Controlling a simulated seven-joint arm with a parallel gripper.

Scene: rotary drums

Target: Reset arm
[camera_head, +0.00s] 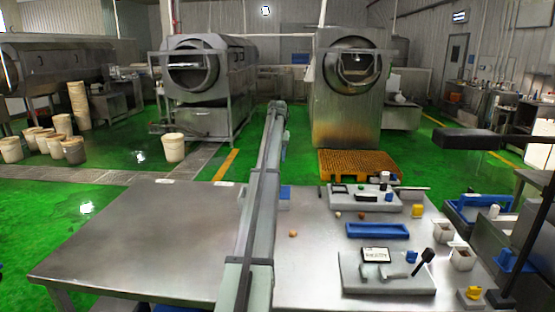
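A long grey-green jointed beam, which looks like my arm, rises from the bottom middle of the head view over the metal table (150,230). It leans slightly right, and its far end shows in front of the gap between the two drum machines. It appears to hold nothing. I cannot make out my gripper or any fingers on it. The beam hides a strip of the table and part of a small blue item behind it.
The table's left half is bare. Its right half holds a blue tray (377,230), a near grey board (390,286) with fittings, a far grey board (364,203), yellow pieces, white cups (461,258) and small round items. Drum machines (205,85) stand behind on green floor.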

